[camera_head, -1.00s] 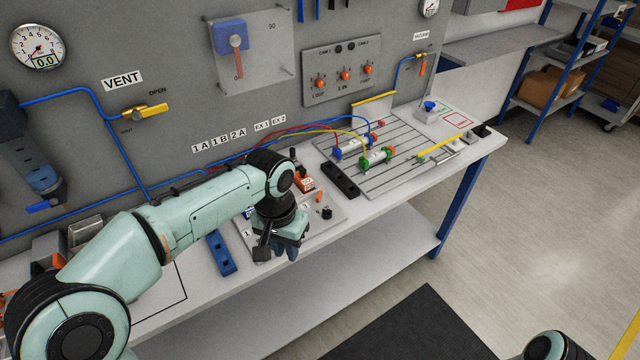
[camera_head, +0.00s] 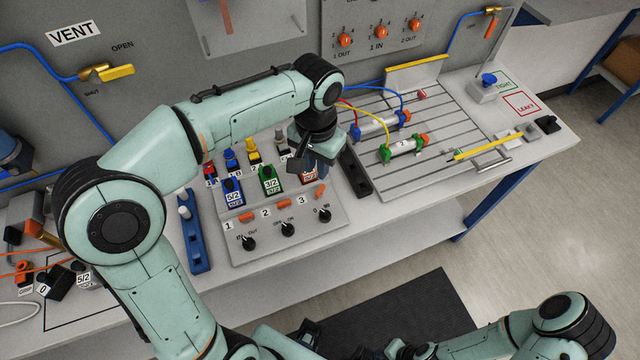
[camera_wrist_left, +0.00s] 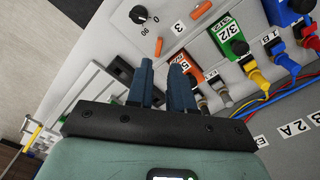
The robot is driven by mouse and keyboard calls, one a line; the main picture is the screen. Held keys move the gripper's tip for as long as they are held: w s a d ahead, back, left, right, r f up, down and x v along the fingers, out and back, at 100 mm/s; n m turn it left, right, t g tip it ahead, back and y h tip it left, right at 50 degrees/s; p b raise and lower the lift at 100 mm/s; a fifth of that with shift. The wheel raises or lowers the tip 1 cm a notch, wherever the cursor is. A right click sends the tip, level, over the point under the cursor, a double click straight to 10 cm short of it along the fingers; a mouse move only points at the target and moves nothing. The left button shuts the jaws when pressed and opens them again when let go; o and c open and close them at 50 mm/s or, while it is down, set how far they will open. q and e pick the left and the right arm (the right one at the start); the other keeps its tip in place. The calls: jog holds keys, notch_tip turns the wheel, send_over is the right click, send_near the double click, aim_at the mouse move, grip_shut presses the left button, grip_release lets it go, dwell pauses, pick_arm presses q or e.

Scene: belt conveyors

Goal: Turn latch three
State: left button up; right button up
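Latch three is the small orange lever (camera_head: 321,190) beside the label 3 on the grey valve panel (camera_head: 300,242). It also shows in the left wrist view (camera_wrist_left: 158,47), just beyond the fingertips. My left gripper (camera_head: 314,170) hangs over the panel's right side, by the orange 5/2 valve block. In the left wrist view its two blue fingers (camera_wrist_left: 162,68) are apart with nothing between them. The orange block (camera_wrist_left: 185,66) is partly hidden behind one finger. My right arm shows at the bottom right, but its fingers cannot be made out.
Two similar orange levers (camera_head: 246,216) (camera_head: 284,206) sit to the left, with black knobs (camera_head: 288,229) in front. Blue and green valve blocks (camera_head: 269,178) stand behind. A slotted plate (camera_head: 450,130) with cylinders and hoses lies right. A blue rail (camera_head: 194,235) stands left.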

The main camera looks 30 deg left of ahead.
aim_at(318, 193)
pick_arm(q)
notch_tip(318, 193, down, 10)
jog(key=shift+f+b, duration=0.25)
jog(key=shift+b, duration=0.35)
grip_shut()
